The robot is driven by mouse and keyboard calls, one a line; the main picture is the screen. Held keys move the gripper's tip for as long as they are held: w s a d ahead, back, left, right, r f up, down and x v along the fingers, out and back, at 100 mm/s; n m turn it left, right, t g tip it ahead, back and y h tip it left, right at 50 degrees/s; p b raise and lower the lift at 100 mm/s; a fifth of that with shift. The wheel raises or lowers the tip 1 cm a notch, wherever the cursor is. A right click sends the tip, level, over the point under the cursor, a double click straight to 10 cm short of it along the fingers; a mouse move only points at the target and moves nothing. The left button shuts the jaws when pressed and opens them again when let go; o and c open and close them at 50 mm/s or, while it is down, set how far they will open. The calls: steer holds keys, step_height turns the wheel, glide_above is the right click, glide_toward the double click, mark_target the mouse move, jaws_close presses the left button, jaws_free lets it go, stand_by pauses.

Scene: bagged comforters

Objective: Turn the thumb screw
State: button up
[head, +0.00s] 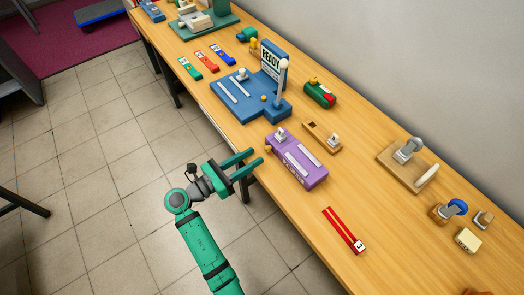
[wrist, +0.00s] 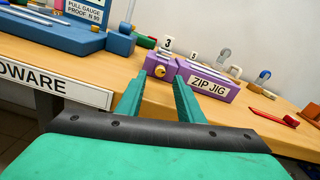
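The purple zip jig (head: 297,163) sits near the table's front edge; in the wrist view its label reads "ZIP JIG" (wrist: 209,87). A small round brass-yellow knob, which looks like the thumb screw (wrist: 160,71), is on its end face and shows a dark mark. In the head view the knob (head: 267,150) is tiny at the jig's left end. My gripper (head: 256,158) is open and empty by the table's front edge, just short of the jig. In the wrist view the knob appears between my two fingertips (wrist: 158,77), with no contact visible.
A blue gauge stand (head: 250,97) with a "READY" sign stands left of the jig. A red strip with a "3" tag (head: 344,231) lies to the right. A wooden block (head: 321,137) and a green-red item (head: 320,94) are behind. The table's front edge (wrist: 70,72) lies below my fingers.

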mark_target(266, 150)
steer(key=shift+x, duration=2.25)
steer(key=shift+d, duration=0.1)
jaws_close()
